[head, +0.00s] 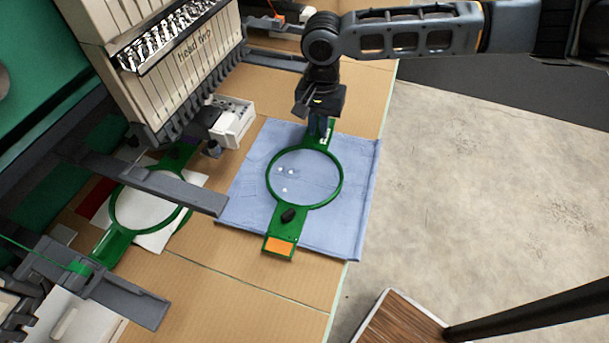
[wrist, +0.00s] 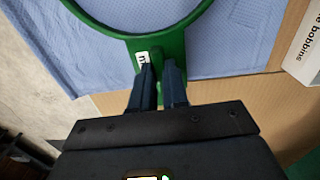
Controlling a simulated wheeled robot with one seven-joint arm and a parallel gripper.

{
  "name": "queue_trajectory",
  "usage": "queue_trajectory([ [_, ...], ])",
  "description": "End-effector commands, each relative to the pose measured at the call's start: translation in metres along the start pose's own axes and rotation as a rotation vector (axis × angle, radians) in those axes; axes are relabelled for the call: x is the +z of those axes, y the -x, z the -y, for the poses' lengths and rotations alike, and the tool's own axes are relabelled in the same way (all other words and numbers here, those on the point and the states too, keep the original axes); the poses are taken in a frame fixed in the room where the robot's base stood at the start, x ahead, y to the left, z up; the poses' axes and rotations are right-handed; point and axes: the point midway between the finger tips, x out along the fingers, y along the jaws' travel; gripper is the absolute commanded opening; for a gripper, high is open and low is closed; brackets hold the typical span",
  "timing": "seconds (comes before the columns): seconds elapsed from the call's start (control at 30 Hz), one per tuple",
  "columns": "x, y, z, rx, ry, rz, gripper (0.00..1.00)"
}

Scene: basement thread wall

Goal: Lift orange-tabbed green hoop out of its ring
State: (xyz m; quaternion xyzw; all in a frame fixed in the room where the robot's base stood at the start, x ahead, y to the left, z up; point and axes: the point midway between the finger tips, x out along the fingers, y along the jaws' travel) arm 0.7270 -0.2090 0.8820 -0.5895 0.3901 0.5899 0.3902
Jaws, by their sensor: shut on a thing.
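The green hoop with the orange tab (head: 280,246) is over the blue cloth (head: 236,205) on the bench. Its orange tab points toward the front, and a dark knob sits on its ring near that tab. My gripper (head: 319,127) is at the hoop's far end, shut on the far green tab. In the wrist view my two dark fingers (wrist: 160,80) meet the green tab (wrist: 172,48) beside a white label. I cannot tell whether the hoop touches the cloth or is slightly above it. An outer ring under the hoop cannot be made out.
A second green hoop (head: 117,228) with white fabric is at the left, under the grey machine arm (head: 150,183). The stitching machine head (head: 180,60) stands at the upper left. A white box (head: 232,121) is beside the cloth. The bench's right edge drops to open floor (head: 470,190).

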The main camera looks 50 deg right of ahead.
Motion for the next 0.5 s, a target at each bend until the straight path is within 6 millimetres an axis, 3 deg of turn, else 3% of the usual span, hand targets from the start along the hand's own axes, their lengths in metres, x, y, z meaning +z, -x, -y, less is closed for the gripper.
queue_trajectory([
  [0.5, 0.0003, 0.0082, -0.0001, 0.0, 0.0, 0.001, 0.0],
])
